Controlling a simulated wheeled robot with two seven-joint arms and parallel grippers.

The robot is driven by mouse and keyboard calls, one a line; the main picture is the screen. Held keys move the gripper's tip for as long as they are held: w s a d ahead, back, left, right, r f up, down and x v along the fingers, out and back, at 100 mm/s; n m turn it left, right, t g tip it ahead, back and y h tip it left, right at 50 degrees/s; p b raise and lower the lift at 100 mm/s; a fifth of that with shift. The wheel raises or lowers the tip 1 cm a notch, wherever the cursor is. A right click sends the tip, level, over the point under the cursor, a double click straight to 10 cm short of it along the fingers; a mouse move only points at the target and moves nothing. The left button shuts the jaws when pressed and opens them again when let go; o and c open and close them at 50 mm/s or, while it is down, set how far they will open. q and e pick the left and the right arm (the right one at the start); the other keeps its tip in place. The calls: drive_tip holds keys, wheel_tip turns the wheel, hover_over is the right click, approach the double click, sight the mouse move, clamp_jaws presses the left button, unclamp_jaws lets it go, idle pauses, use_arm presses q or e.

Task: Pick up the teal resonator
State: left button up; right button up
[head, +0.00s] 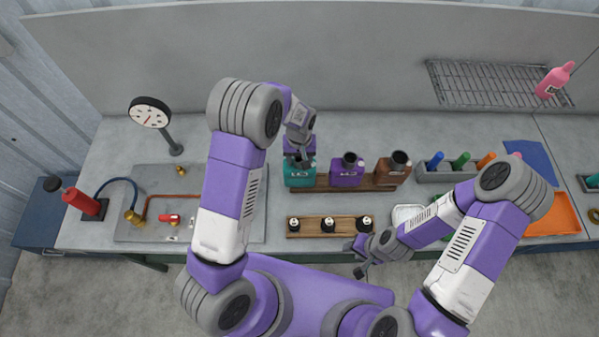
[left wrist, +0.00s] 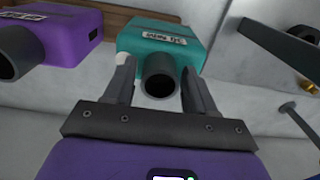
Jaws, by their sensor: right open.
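The teal resonator (head: 299,175) stands at the left end of the wooden rack, its upper part partly hidden by my left gripper (head: 299,158) in the head view. In the left wrist view, the teal resonator (left wrist: 165,42) shows its label and a dark pipe stub. My left gripper (left wrist: 158,80) is open there, with a finger on each side of the stub and a visible gap to it. Whether the fingertips touch the body I cannot tell. My right gripper (head: 362,258) is open and empty near the bench's front edge.
A purple resonator (head: 346,173) and a brown one (head: 393,170) stand to the right on the rack (head: 330,186). A gauge (head: 150,112) and red-brown pipe fixture are left.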

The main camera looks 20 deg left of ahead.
use_arm(q)
drive_tip(key=c, duration=0.7)
drive_tip(key=shift+w+r, duration=0.1)
drive_tip(key=shift+r, duration=0.05)
